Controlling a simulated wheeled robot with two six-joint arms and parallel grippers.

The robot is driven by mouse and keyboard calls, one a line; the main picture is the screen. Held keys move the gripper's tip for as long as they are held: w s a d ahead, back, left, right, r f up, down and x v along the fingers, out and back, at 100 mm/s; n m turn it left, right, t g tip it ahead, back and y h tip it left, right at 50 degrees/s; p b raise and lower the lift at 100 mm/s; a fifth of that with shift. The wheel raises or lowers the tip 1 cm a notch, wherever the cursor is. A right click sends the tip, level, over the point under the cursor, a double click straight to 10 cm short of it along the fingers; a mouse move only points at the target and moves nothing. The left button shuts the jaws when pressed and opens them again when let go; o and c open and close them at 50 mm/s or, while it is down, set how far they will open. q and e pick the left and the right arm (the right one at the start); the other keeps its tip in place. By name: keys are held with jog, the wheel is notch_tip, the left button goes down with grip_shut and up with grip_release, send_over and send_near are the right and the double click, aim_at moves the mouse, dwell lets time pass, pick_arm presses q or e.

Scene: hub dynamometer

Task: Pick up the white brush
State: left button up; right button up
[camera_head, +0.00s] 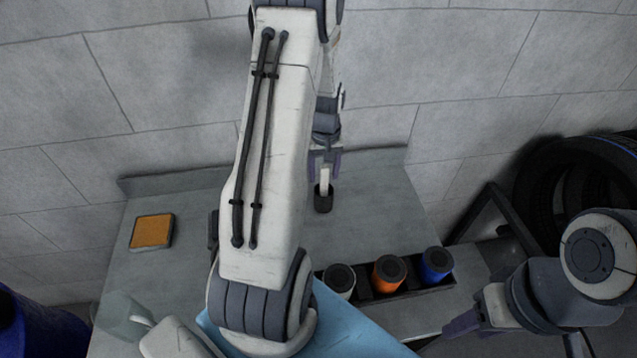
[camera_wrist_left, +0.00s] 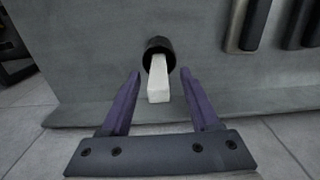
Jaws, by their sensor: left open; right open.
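The white brush (camera_head: 325,178) stands near the back edge of the grey table (camera_head: 375,185), its white handle in or on a short black round piece (camera_head: 323,203). I cannot tell whether that piece is a holder or part of the brush. In the left wrist view the white handle (camera_wrist_left: 158,88) points toward my left gripper (camera_wrist_left: 160,76). The purple fingers are open, one on each side of the handle with a gap, not closed on it. In the head view my left gripper (camera_head: 325,160) is right at the handle. My right gripper (camera_head: 450,332) is open and empty at lower right.
A black tray (camera_head: 360,292) holds white, orange (camera_head: 388,272) and blue (camera_head: 435,264) cylinders with dark tops. An orange pad (camera_head: 151,231) lies at left. A clear container (camera_head: 122,315) and blue mat (camera_head: 345,325) are in front. Tyres (camera_head: 540,190) stand at right. A wall is behind.

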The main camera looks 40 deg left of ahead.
pick_arm(q)
jog(key=shift+f, duration=1.4)
grip_shut()
notch_tip(320, 180, up, 9)
jog(key=shift+f+b, duration=0.1)
jog(key=shift+b, duration=0.65)
jog(key=shift+r, duration=0.65)
